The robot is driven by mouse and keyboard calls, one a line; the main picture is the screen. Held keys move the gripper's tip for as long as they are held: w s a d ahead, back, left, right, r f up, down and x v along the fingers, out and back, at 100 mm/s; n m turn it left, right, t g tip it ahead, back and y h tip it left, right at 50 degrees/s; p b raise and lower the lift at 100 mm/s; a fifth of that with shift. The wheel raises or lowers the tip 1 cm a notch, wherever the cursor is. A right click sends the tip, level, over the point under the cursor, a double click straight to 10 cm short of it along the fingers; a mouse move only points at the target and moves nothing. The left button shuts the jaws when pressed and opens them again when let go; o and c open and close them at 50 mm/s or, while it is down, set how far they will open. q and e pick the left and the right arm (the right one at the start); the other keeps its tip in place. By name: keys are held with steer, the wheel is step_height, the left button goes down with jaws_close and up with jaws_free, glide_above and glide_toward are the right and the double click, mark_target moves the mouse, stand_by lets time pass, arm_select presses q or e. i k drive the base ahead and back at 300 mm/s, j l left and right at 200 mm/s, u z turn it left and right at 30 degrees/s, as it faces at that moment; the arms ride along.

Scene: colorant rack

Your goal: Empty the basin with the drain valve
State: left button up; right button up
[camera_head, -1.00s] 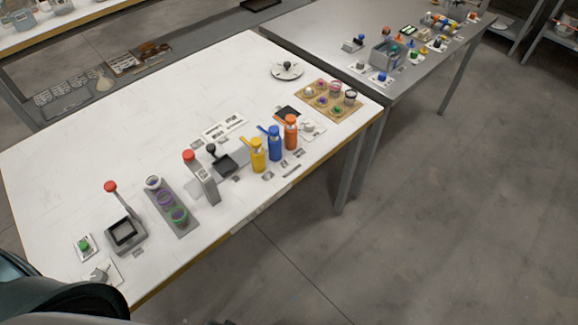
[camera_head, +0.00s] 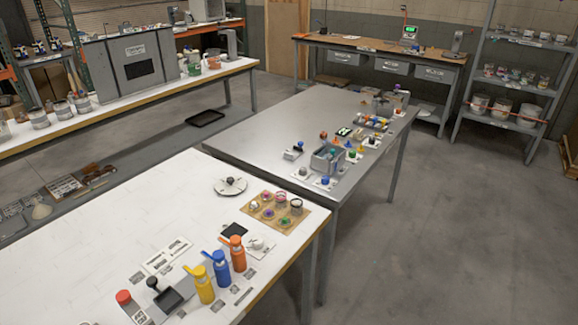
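A grey open-topped box that looks like the basin (camera_head: 327,161) stands on the metal table (camera_head: 255,130) in the middle of the head view. What is inside it is too small to tell. At its near side a blue knob (camera_head: 325,181) and a grey knob (camera_head: 303,171) sit on small white plates. Another blue-topped fitting (camera_head: 298,147) stands left of the basin. I cannot tell which of these is the drain valve. Neither of my grippers is in view.
The white table (camera_head: 90,230) in front holds yellow (camera_head: 204,285), blue (camera_head: 221,270) and orange (camera_head: 237,254) bottles and a wooden tray (camera_head: 262,225) of small pots. Coloured small parts lie right of the basin. The floor (camera_head: 450,240) at the right is clear.

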mark_target(302, 171)
steer(key=i+l+u, duration=0.35)
steer(key=u, duration=0.15)
steer(key=i+l+u, duration=0.25)
steer(key=l+u, duration=0.25)
steer(key=l, duration=0.1)
